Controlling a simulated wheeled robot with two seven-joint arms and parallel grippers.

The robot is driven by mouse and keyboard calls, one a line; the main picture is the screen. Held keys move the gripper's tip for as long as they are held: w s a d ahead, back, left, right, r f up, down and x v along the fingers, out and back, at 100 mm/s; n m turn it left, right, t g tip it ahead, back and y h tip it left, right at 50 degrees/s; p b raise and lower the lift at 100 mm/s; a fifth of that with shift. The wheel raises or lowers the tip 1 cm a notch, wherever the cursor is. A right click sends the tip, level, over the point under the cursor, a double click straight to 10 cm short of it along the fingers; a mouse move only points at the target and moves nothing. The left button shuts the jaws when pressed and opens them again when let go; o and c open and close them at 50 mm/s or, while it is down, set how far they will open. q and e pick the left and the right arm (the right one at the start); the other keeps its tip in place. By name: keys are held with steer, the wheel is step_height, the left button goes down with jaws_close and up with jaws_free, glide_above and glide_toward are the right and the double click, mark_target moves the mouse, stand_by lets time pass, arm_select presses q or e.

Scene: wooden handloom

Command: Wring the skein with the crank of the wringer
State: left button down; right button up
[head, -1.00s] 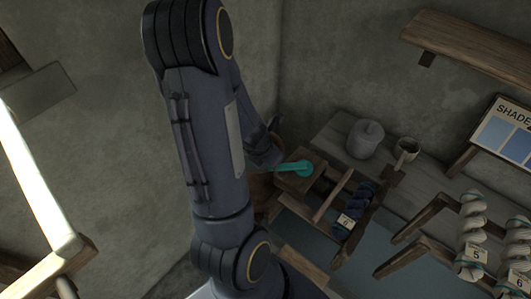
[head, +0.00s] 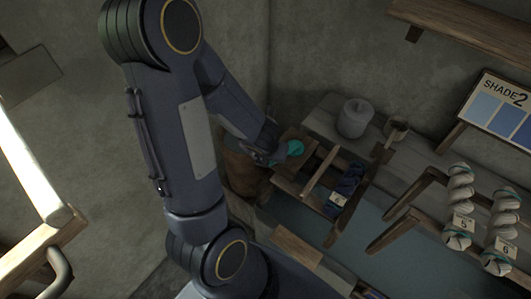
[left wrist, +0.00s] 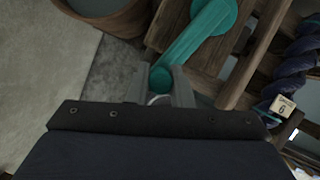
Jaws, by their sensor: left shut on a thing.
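The wooden wringer (head: 316,166) stands on the grey bench with a teal crank (head: 295,148) at its left end. The dark blue skein (head: 348,180) hangs twisted on the wringer, with a tag marked 6. My left gripper (head: 278,157) is at the crank, its fingers partly hidden by the arm. In the left wrist view the teal crank (left wrist: 195,36) runs from its round hub down to the handle, where the fingers (left wrist: 160,86) are shut. The skein (left wrist: 296,62) shows at the right there. My right gripper is in neither view.
Pale skeins (head: 461,200) hang on wooden pegs at the right. A brown tub (head: 240,172) is below the crank. A shade board (head: 500,110) stands at the back right.

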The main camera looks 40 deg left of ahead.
arm_select(q)
steer(key=shift+d, duration=0.2)
steer(key=c, duration=1.3)
jaws_free()
steer(key=shift+w, duration=0.1)
steer(key=shift+r, duration=0.1)
steer(key=shift+r+p, duration=0.3)
steer(key=shift+r, duration=0.05)
steer(key=p+v, duration=0.4)
steer(key=v, duration=0.3)
steer(key=shift+s, duration=0.2)
steer(key=shift+f, duration=0.15)
